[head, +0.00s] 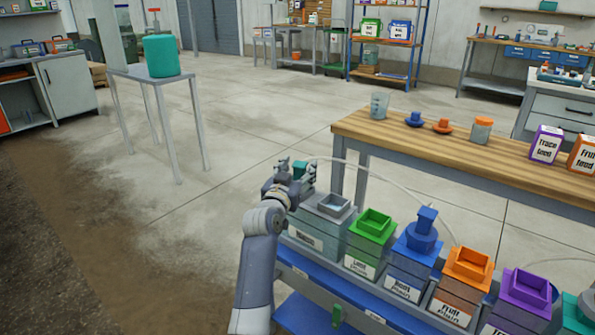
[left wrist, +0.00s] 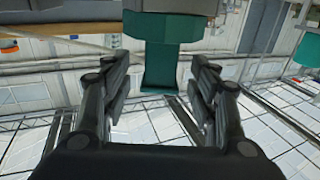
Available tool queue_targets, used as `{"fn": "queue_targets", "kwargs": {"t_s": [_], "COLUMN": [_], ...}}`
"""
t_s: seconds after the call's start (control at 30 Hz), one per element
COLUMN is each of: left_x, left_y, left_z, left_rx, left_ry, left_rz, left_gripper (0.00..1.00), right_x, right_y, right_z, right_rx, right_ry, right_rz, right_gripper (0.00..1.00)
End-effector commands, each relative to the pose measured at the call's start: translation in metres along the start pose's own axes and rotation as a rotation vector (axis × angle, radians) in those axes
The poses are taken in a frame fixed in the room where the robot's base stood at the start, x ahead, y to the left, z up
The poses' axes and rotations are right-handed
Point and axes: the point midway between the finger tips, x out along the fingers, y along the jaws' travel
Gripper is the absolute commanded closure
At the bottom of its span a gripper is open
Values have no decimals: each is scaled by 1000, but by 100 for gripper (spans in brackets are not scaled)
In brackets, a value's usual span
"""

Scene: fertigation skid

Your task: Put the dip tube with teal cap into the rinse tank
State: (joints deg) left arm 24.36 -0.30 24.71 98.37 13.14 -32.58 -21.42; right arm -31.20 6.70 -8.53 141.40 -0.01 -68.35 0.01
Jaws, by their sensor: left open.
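The teal cap (head: 300,167) of the dip tube shows between my left gripper's fingers at the far left end of the tank row. In the left wrist view the teal cap (left wrist: 172,62) has a narrow tab pointing between the fingers, with gaps on both sides. The tube below the cap is hidden in the head view. My left gripper (head: 292,170) is open around the tab; it also shows in the left wrist view (left wrist: 163,95). A grey tank (head: 320,214) with a square opening, apparently the rinse tank, stands just right of the gripper; its label is too small to read. My right gripper is not in view.
Right of it stand tanks with green (head: 373,222), blue (head: 418,243), orange (head: 468,266) and purple (head: 525,288) tops. A blue-capped piece (head: 425,225) stands in the blue one. A pale hose (head: 400,187) arcs above the row. A wooden workbench (head: 450,150) stands behind.

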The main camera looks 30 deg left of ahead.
Motion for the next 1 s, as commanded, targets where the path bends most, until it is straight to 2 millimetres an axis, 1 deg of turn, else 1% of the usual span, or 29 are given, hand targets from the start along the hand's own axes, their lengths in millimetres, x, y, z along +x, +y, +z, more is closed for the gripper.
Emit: {"fn": "queue_targets", "kwargs": {"t_s": [0.13, 0.23, 0.37, 0.6, 0.7, 0.8, 1.0], "left_x": [-4, -14, -35, -80, -96, -108, -119], "left_y": [0, 0, 0, 0, 0, 0, 0], "left_z": [1, 1, 1, 1, 1, 1, 0], "left_rx": [0, 1, 2, 1, 1, 1, -1], "left_ry": [-1, -1, -1, 0, -1, -1, 0], "left_rz": [0, 0, 0, 0, 0, 0, 0], "left_gripper": [46, 46, 46, 46, 46, 46, 46], "right_x": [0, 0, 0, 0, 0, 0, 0], "right_y": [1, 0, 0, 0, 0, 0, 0], "right_z": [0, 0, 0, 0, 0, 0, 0], "right_rx": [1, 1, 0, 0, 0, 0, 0], "right_ry": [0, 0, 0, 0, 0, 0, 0], "right_rz": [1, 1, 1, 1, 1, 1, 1], "right_gripper": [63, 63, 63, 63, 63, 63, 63]}}
